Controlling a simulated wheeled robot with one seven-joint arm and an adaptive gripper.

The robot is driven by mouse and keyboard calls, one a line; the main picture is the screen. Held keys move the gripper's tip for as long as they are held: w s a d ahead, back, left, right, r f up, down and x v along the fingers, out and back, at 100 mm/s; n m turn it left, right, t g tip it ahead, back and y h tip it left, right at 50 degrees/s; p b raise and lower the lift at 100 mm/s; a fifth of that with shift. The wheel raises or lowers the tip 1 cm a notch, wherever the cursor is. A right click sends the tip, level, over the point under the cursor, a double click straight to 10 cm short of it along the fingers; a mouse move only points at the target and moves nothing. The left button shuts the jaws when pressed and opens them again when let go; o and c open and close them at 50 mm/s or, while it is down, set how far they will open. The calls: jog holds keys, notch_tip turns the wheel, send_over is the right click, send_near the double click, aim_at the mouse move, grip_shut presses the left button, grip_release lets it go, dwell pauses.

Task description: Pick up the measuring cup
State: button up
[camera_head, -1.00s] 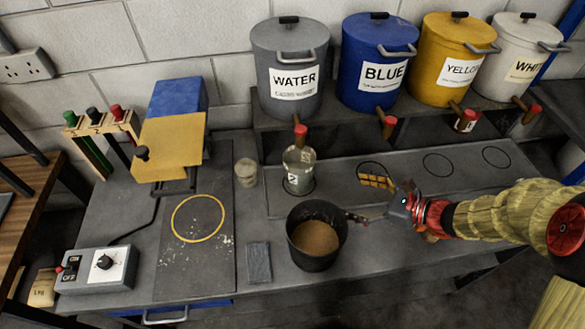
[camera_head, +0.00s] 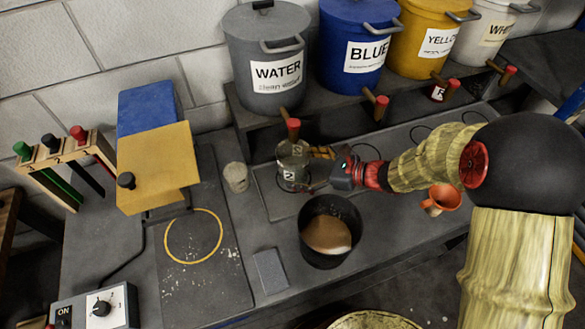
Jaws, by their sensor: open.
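The measuring cup (camera_head: 291,163) is a clear glass vessel with a number mark on its front. It stands upright on the grey bench ledge under the tap of the grey WATER bucket. My gripper (camera_head: 314,169) is open at the cup's right side, its fingers pointing left towards the glass. One finger shows behind and one in front, near the cup's right edge. I cannot tell whether they touch it.
A dark pot (camera_head: 330,232) with brown contents stands just in front of the cup and gripper. A small pale cup (camera_head: 236,177) stands to the left. The WATER bucket (camera_head: 268,58) and its red-ended tap (camera_head: 292,129) are close above. An orange funnel-like cup (camera_head: 442,199) is at right.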

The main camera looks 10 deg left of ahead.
jog(key=shift+x, duration=1.25)
jog(key=shift+d, duration=0.1)
jog(key=c, duration=0.3)
jog(key=c, duration=1.1)
jog(key=shift+r, duration=0.15)
